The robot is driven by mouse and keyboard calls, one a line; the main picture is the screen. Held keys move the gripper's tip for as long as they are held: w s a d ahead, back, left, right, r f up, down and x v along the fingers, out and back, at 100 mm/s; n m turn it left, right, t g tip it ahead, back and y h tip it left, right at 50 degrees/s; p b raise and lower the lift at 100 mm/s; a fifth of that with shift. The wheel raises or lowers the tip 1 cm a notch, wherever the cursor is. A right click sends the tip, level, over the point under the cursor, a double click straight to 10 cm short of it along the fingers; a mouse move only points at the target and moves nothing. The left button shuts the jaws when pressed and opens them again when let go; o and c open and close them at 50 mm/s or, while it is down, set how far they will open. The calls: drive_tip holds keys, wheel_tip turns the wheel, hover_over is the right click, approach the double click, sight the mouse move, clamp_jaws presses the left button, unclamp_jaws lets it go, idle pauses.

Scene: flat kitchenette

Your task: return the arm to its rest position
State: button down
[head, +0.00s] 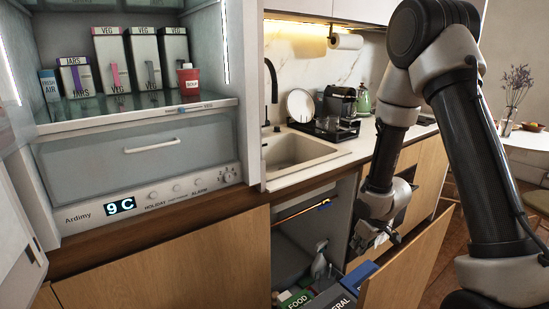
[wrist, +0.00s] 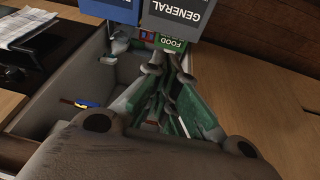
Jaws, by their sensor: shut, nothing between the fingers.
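My gripper (head: 378,236) hangs at the end of my bent arm at the right of the head view, above the open waste-bin drawer under the sink. Its fingers (wrist: 167,72) are shut and empty in the wrist view, pointing toward the bins. The drawer holds a green FOOD bin (head: 296,300), a grey GENERAL bin (head: 335,302) and a blue bin (head: 360,275). The wrist view also shows the GENERAL bin (wrist: 178,15) and the blue bin (wrist: 108,9). The gripper covers part of the drawer's inside in the wrist view.
The pulled-out drawer front (head: 405,268) stands close to my gripper. The counter (head: 310,172) holds a sink (head: 290,150), black tap (head: 271,85), coffee machine (head: 340,103) and green bottle (head: 363,99). The open fridge (head: 150,115) is at left; a round table (head: 520,139) is at right.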

drive_tip(key=s+d+r+m+h, duration=0.1)
drive_tip(key=s+d+r, duration=0.1)
drive_tip(key=r, duration=0.5)
drive_tip(key=s+d+r+m+t, duration=0.1)
drive_tip(key=s+d+r, duration=0.15)
drive_tip(key=r, duration=0.55)
drive_tip(key=s+d+r+m+h, duration=0.1)
drive_tip(key=s+d+r, duration=0.15)
drive_tip(key=r, duration=0.45)
drive_tip(key=s+r+m, duration=0.1)
drive_tip(key=s+r, duration=0.4)
drive_tip(key=s, duration=0.4)
drive_tip(key=s+r+m, duration=0.2)
drive_tip(key=s+r, duration=0.3)
drive_tip(key=s, duration=0.4)
drive_tip(key=shift+r+y, duration=0.4)
drive_tip(key=shift+d, duration=0.1)
